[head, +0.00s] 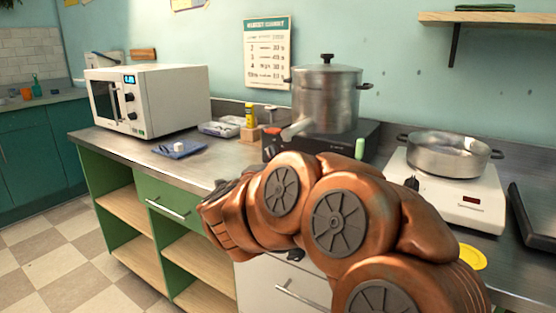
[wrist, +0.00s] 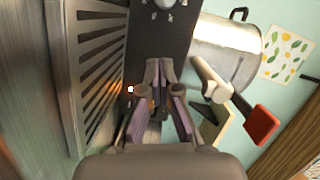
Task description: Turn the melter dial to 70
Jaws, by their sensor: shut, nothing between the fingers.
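A black hot plate (head: 345,143) stands on the steel counter under a tall lidded steel pot (head: 325,95); I take it for the melter. My arm hides most of its front in the head view. In the wrist view, a dark panel (wrist: 161,36) with small white marks at the top lies beyond my gripper (wrist: 161,76). A small bright light (wrist: 131,89) glows left of the fingers. The gripper is shut and empty, in front of the panel; I cannot tell whether it touches.
A pale handled tool with a red end (wrist: 261,124) is close right of my fingers. A slotted metal surface (wrist: 98,80) is at left. A shallow pan (head: 449,156) sits on a white appliance (head: 456,199) at right. A microwave (head: 150,100) stands at left.

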